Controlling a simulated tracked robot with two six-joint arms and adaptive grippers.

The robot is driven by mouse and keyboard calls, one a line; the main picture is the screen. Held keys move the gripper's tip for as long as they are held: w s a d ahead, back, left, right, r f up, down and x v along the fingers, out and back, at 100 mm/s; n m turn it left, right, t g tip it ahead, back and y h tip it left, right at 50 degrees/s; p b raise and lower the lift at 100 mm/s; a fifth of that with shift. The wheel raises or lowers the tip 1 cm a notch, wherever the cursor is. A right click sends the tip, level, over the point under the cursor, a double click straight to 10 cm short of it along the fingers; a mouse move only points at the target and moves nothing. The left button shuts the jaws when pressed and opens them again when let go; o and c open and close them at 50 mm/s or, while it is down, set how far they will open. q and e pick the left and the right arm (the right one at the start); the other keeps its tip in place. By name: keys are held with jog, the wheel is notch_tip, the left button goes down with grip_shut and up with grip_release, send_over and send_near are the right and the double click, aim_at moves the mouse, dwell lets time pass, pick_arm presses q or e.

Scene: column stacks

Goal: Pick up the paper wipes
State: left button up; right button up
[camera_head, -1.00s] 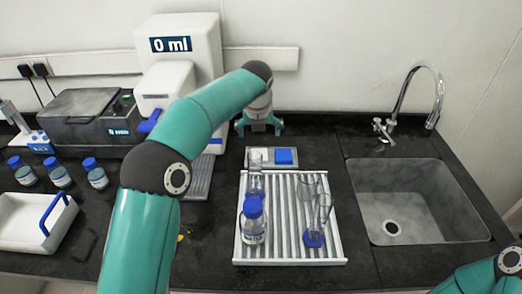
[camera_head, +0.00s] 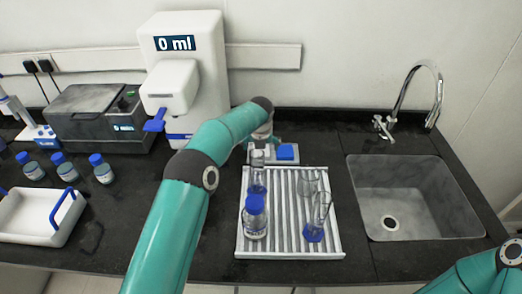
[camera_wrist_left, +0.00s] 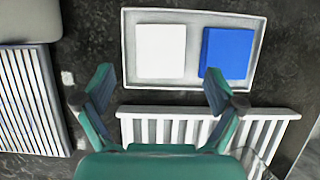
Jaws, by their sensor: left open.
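The paper wipes (camera_wrist_left: 161,50) seem to be the white square stack in the left half of a small light tray (camera_wrist_left: 192,83) in the left wrist view. A blue square pad (camera_wrist_left: 228,52) lies beside them, also seen in the head view (camera_head: 286,152). In the head view the wipes are largely hidden by my left gripper and glassware. My left gripper (camera_wrist_left: 160,82) is open and empty, its fingers spread wider than the wipes, near their front edge in the picture. In the head view my left gripper (camera_head: 262,140) is over the tray. My right gripper is out of view.
A white ribbed rack (camera_head: 340,252) in front of the tray holds a blue-capped bottle (camera_head: 255,218) and glassware. A white dispenser (camera_head: 205,75) stands left of the tray. A sink (camera_head: 415,195) is at right, and dark counter lies behind the tray.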

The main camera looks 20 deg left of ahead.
pick_arm(q)
jog(key=shift+p+x, duration=0.6)
jog(key=shift+x, duration=1.2)
jog(key=shift+w, duration=0.15)
jog(key=shift+c, duration=0.4)
jog(key=c, duration=0.8)
